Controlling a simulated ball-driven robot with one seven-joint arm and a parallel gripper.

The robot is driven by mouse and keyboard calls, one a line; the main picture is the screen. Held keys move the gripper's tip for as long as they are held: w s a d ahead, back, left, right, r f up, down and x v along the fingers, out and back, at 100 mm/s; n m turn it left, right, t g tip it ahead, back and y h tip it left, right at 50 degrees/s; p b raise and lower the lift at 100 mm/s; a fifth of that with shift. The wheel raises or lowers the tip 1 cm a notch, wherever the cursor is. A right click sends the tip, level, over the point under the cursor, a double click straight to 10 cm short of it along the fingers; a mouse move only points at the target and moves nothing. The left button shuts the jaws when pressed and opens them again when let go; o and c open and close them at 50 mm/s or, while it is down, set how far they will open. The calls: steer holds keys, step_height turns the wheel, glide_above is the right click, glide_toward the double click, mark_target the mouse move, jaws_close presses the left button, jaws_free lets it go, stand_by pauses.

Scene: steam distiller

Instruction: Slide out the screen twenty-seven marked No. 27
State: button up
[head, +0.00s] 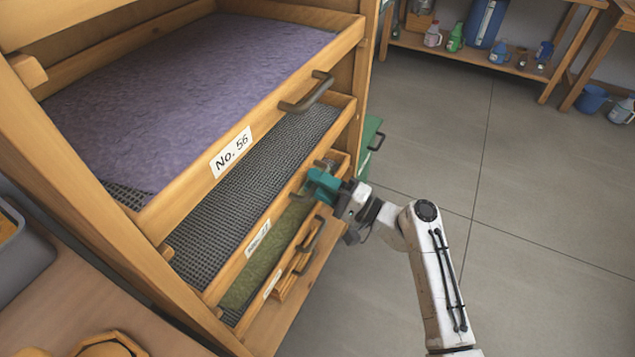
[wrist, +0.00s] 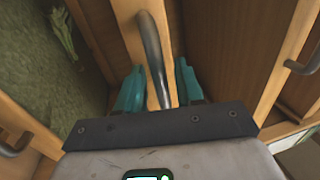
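The screen with dark mesh (head: 235,190) sits in the wooden rack below the No. 56 screen and stands partly out. Its front label (head: 258,238) is small and seems to read No. 27. My gripper (head: 322,183), with teal fingers, is at the right end of this screen's front, where it hides most of the handle. In the wrist view my gripper (wrist: 159,88) has its fingers apart, one on each side of a dark curved handle (wrist: 152,50). A gap shows beside the handle, so the fingers are not clearly closed on it.
The No. 56 screen (head: 231,152), with purple material and a dark handle (head: 307,93), juts out above. A screen with green herbs (head: 258,265) lies below, with its own handle (head: 312,234). Open grey floor (head: 530,210) lies to the right. A shelf with bottles (head: 480,50) stands at the back.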

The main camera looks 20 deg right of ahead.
steer(key=shift+w+a, duration=0.1)
steer(key=shift+c, duration=0.3)
jaws_close()
